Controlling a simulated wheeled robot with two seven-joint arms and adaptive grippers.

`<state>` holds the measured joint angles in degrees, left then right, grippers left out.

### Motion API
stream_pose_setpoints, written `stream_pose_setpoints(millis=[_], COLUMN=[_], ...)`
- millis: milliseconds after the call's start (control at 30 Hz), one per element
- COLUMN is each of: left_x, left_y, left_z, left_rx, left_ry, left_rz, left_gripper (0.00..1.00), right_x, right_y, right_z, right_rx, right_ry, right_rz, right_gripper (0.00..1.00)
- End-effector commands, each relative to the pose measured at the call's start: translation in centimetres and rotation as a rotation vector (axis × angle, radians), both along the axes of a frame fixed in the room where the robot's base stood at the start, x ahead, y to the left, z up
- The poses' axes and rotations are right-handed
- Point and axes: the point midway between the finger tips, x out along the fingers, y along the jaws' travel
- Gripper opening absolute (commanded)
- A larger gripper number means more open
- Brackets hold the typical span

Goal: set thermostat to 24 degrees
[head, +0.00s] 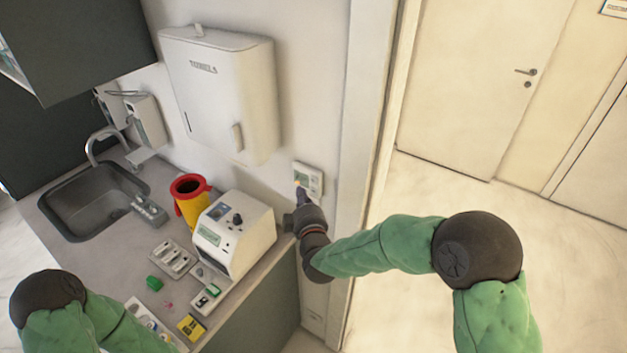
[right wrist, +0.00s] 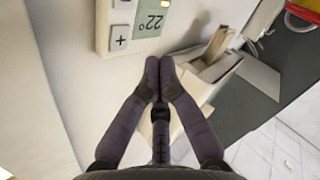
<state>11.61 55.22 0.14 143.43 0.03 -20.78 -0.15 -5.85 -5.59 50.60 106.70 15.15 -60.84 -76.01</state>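The thermostat (head: 309,178) is a small white box on the wall, right of the towel dispenser. A second button shows partly at the top edge. My right gripper (head: 302,192) is at the thermostat's lower part in the head view. In the right wrist view its fingertips (right wrist: 159,66) are together with nothing between them, just below the display; I cannot tell whether they touch. My left arm shows at lower left, but its gripper is out of view.
A white towel dispenser (head: 222,92) hangs left of the thermostat. Below stands a white device (head: 236,232) on the counter, with a yellow-red sharps bin (head: 190,200) beside it. A sink (head: 92,200) is farther left. A door frame (head: 362,150) is close on the right.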

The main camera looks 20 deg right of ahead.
Motion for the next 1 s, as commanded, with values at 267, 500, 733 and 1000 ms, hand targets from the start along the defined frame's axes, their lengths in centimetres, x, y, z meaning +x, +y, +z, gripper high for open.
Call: stream_pose_setpoints(millis=[267, 500, 733, 1000], left_x=[0.0, 0.0, 0.0, 0.0], left_y=[0.0, 0.0, 0.0, 0.0], left_z=[0.3, 0.3, 0.3, 0.3], left_rx=[0.000, 0.000, 0.000, 0.000], left_ry=[0.000, 0.000, 0.000, 0.000], left_rz=[0.000, 0.000, 0.000, 0.000], left_gripper=[0.40, 0.40, 0.40, 0.40], right_x=[-1.2, -1.2, -1.2, -1.2], right_y=[1.5, 1.5, 1.5, 1.5], right_z=[0.1, 0.0, 0.0, 0.0], right_rx=[0.000, 0.000, 0.000, 0.000], right_ry=[-0.001, -0.001, -0.001, -0.001], right_rz=[0.001, -0.001, -0.001, -0.001], right_gripper=[0.00, 0.00, 0.00, 0.00])
